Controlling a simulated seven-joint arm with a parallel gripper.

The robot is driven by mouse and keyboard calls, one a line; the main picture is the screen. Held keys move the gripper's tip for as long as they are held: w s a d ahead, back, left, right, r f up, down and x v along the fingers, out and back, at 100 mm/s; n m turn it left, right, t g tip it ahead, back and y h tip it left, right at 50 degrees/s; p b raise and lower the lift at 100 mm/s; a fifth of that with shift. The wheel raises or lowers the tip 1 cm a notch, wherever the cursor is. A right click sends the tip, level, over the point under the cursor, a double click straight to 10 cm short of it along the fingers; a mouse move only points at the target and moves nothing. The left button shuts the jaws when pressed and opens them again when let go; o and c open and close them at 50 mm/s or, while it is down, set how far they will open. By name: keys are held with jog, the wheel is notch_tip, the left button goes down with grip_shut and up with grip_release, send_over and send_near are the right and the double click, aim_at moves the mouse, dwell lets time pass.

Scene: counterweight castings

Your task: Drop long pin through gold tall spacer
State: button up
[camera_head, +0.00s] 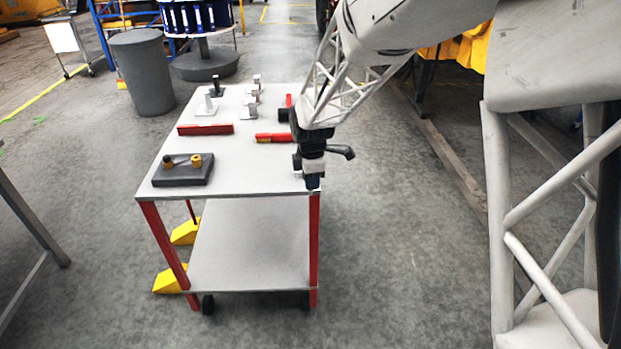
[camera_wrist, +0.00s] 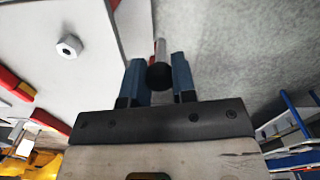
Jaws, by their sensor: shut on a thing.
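My gripper (camera_head: 313,183) is near the right front corner of the table top. In the wrist view its two blue fingers (camera_wrist: 159,82) are shut on a pin with a black round end (camera_wrist: 160,77) and a silver shaft (camera_wrist: 161,49). The pin is hard to make out in the head view. A dark grey block (camera_head: 182,180) lies at the left front of the table.
The table top (camera_head: 240,185) is clear between block and gripper. Behind are a dark red bar (camera_head: 205,129), a red tool (camera_head: 272,138) and several small grey and white parts (camera_head: 207,104). A white hex part (camera_wrist: 69,46) shows in the wrist view.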

jog(key=shift+r, duration=0.25)
dwell(0.4)
jog(key=shift+w+a, duration=0.1)
jog(key=w+a+r+n, duration=0.2)
jog(key=w+a, duration=0.4)
jog(key=a, duration=0.6)
jog(key=w+a+r+n, duration=0.2)
jog(key=w+a, duration=0.5)
jog(key=a, duration=0.5)
jog(key=w+a+r+n, duration=0.2)
jog(key=w+a, duration=0.4)
jog(key=a, duration=0.7)
jog(key=shift+w+r, duration=0.25)
jog(key=shift+r, duration=0.5)
jog(key=shift+f, duration=0.1)
jog(key=shift+f, duration=2.8)
jog(key=shift+f, duration=1.4)
